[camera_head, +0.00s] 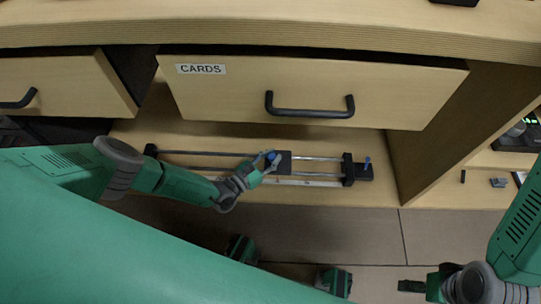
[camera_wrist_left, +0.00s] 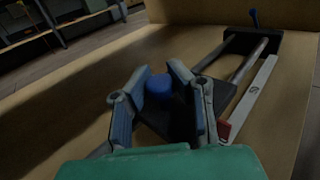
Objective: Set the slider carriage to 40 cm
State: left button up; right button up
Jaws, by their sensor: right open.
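The slider's black carriage (camera_head: 284,163) sits on two metal rails on the low shelf, right of the rail's middle. It carries a blue knob (camera_head: 271,156). My left gripper (camera_head: 267,161) is at the knob from the left; in the left wrist view its fingers (camera_wrist_left: 161,72) lie close on both sides of the knob (camera_wrist_left: 158,88), seemingly gripping it. A pale scale strip (camera_wrist_left: 252,95) runs beside the rails, with a red pointer (camera_wrist_left: 224,131) at the carriage. The numbers cannot be read. My right gripper (camera_head: 411,286) is open and empty at lower right, away from the slider.
An open drawer labelled CARDS (camera_head: 300,90) juts out above the slider. Another drawer (camera_head: 65,88) is open at left. The shelf's right wall (camera_head: 440,140) is close by.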

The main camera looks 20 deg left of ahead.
pick_arm(q)
jog(key=o, duration=0.5)
jog(key=shift+s+d+f, duration=0.25)
jog(key=shift+s+d, duration=0.05)
jog(key=shift+s, duration=0.05)
jog(key=shift+w+r, duration=0.15)
jog(key=shift+a, duration=0.35)
jog(key=v, duration=1.1)
jog(key=shift+s, duration=0.45)
jog(key=shift+s, duration=0.1)
